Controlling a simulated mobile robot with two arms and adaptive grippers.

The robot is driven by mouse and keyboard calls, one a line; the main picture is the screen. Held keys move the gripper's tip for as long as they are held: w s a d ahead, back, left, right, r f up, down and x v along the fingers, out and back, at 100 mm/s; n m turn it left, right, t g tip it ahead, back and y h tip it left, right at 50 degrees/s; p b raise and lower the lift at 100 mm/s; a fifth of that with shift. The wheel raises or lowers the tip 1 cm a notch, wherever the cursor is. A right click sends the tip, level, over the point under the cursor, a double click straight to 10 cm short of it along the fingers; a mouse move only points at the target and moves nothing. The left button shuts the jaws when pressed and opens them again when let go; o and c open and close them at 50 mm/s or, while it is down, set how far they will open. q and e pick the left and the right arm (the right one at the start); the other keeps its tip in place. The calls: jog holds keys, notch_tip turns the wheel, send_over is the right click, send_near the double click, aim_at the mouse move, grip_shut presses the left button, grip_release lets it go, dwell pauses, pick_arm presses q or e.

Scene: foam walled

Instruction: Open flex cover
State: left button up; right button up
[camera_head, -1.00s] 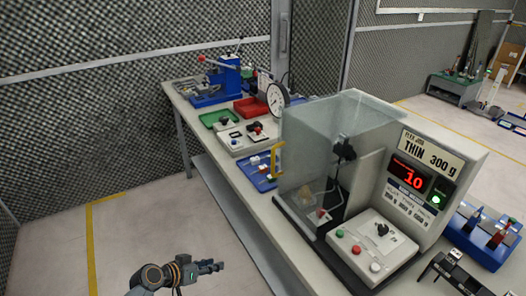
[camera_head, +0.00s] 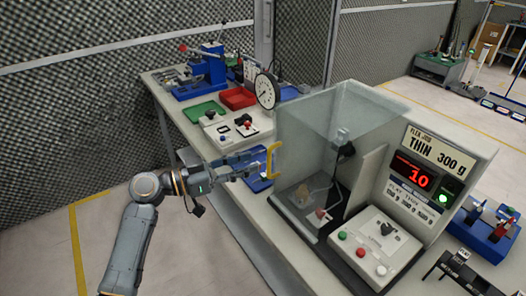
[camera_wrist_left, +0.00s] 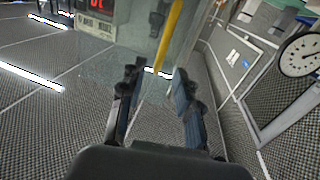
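The flex cover (camera_head: 318,140) is a clear box-like shield on the left part of the flex test machine (camera_head: 432,165), and it looks closed. Its yellow handle (camera_head: 272,161) stands upright on the cover's left edge. My left gripper (camera_head: 254,165) is just left of the handle in the head view. In the left wrist view my left gripper (camera_wrist_left: 155,82) is open, and the yellow handle (camera_wrist_left: 168,38) shows ahead, between and beyond the fingertips. I cannot tell whether they touch it. My right gripper is not in view.
On the bench left of the machine are a dial gauge (camera_head: 267,90), a red tray (camera_head: 238,97), a green tray (camera_head: 204,111) and a blue press (camera_head: 208,72). A blue fixture (camera_head: 483,235) stands at the right. The floor left of the bench is clear.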

pick_arm(q)
jog(key=p+x, duration=0.1)
jog(key=x, duration=0.4)
jog(key=shift+d, duration=0.15)
grip_shut()
